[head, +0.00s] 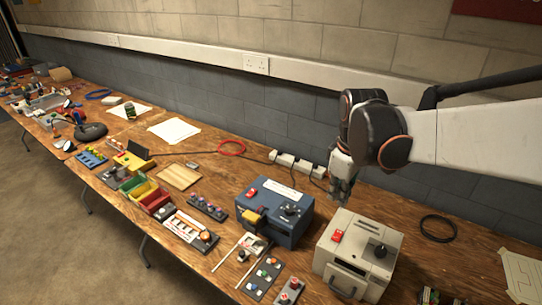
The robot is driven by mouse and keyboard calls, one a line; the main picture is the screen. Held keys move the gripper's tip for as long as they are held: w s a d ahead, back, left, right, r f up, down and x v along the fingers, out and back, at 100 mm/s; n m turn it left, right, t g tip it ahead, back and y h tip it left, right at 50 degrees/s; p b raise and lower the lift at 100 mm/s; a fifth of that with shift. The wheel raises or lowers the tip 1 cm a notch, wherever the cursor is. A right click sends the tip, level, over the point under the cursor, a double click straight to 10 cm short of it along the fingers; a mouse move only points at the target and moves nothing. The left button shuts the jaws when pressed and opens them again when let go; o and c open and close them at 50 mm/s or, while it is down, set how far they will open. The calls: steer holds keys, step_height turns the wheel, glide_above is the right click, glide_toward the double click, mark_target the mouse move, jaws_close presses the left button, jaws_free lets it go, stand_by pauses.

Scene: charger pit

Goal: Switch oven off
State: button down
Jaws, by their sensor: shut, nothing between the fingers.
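A cream box (355,262) with a dark slot and handle on its front looks like the oven, though I see no readable label. On its top are a red rocker switch (337,236) and a black knob (379,250). I cannot tell the switch's position. A blue box (274,212) to its left also has a red switch (252,193), a black dial (291,209) and a yellow part on its front. My gripper (340,198) points down, shut and empty, above and behind the gap between the two boxes. It appears apart from both switches.
A white power strip (297,164) lies behind the blue box, by the wall. A black cable coil (438,228) lies right of the cream box. Small button panels (262,278) stand in front. Trays, tools and bins fill the bench to the left.

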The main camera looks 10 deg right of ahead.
steer(key=n+g, duration=0.1)
steer(key=n, duration=0.1)
glide_above(334, 233)
steer(key=w, duration=0.1)
step_height(334, 233, down, 3)
steer(key=shift+d, duration=0.3)
step_height(334, 233, down, 14)
steer(key=b, duration=0.5)
steer(key=shift+d+f+b, duration=0.1)
steer(key=shift+f+b, duration=0.25)
steer(key=shift+f, duration=0.05)
steer(key=shift+s+r, duration=0.1)
